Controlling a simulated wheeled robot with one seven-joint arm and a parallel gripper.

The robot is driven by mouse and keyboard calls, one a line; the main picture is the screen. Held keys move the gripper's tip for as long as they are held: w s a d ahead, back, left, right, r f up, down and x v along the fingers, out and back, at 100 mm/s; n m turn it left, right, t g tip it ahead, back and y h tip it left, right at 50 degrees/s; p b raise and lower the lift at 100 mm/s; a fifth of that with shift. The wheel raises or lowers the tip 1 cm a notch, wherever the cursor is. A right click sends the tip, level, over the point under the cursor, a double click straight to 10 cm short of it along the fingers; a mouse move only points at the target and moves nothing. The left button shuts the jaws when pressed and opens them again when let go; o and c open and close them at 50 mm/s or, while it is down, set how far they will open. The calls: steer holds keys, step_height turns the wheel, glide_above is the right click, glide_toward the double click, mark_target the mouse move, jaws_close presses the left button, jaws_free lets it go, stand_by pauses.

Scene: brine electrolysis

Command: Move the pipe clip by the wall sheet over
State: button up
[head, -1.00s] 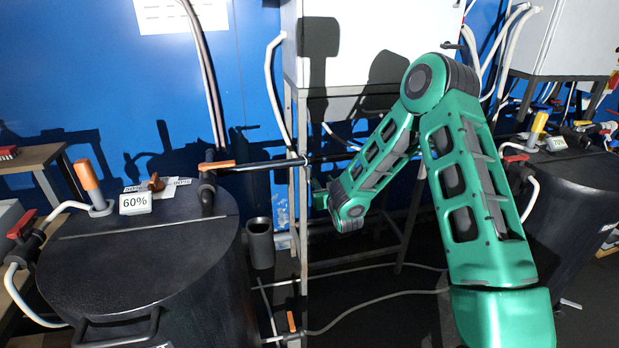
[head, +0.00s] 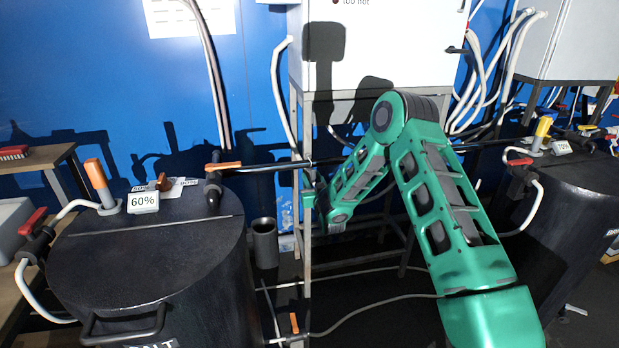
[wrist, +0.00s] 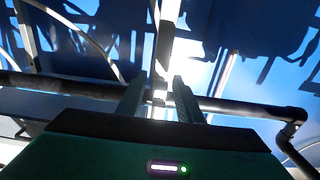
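A white printed sheet (head: 190,18) is on the blue wall at the top left of the head view. A dark horizontal pipe (head: 265,167) runs below it, behind the black tank. I cannot surely make out a pipe clip; a small light ring shows on the pipe by the frame post (head: 308,161).
A black tank (head: 150,260) with a 60% label (head: 143,201) stands at the left. An orange-handled valve (head: 214,178) sits on the pipe. A white cabinet (head: 380,50) stands on a metal frame. Another dark tank (head: 570,215) is at the right. A hose lies on the floor.

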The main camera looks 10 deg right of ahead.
mark_target(308, 170)
steer(key=shift+w, duration=1.55)
jaws_close()
steer(key=shift+g, duration=0.3)
steer(key=g, duration=0.4)
steer(key=shift+s, duration=0.35)
steer(key=g, duration=0.5)
steer(key=shift+s, duration=0.4)
steer(key=g, duration=0.3)
steer(key=s+g, duration=0.1)
steer(key=g, duration=0.1)
steer(key=shift+r+g, duration=0.2)
steer(key=shift+g, duration=0.2)
steer(key=shift+s+r+g, duration=0.1)
steer(key=shift+r+g, duration=0.1)
steer(key=shift+g, duration=1.2)
steer(key=shift+s+r+g, duration=0.1)
steer(key=shift+g, duration=0.4)
